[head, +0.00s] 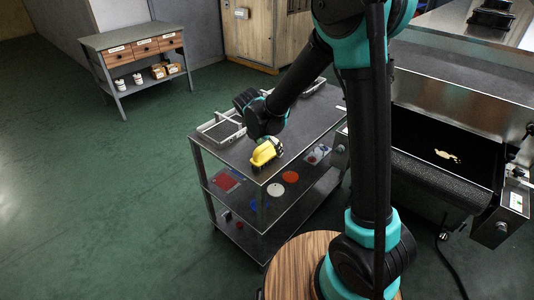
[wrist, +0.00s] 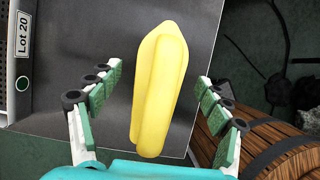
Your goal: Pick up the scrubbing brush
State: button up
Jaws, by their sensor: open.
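The scrubbing brush (head: 264,154) looks like a yellow block on the near left part of the cart's dark top shelf (head: 300,150) in the head view. In the wrist view the yellow brush (wrist: 160,85) is long, with a tapered far end, and its bristles are not visible. My gripper (wrist: 158,77) is open, with one finger to the left and one to the right of the brush and visible gaps on both sides. In the head view my arm reaches down over the brush and hides part of it.
A label reading "Lot 20" (wrist: 24,35) shows in the wrist view. Lower shelves hold a red disc (head: 290,176) and a white disc (head: 275,189). The metal dryer (head: 440,178) stands right; open floor lies left.

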jog(key=shift+x, duration=1.05)
jog(key=c, duration=1.5)
jog(key=shift+o, duration=0.2)
notch_tip(320, 180, up, 20)
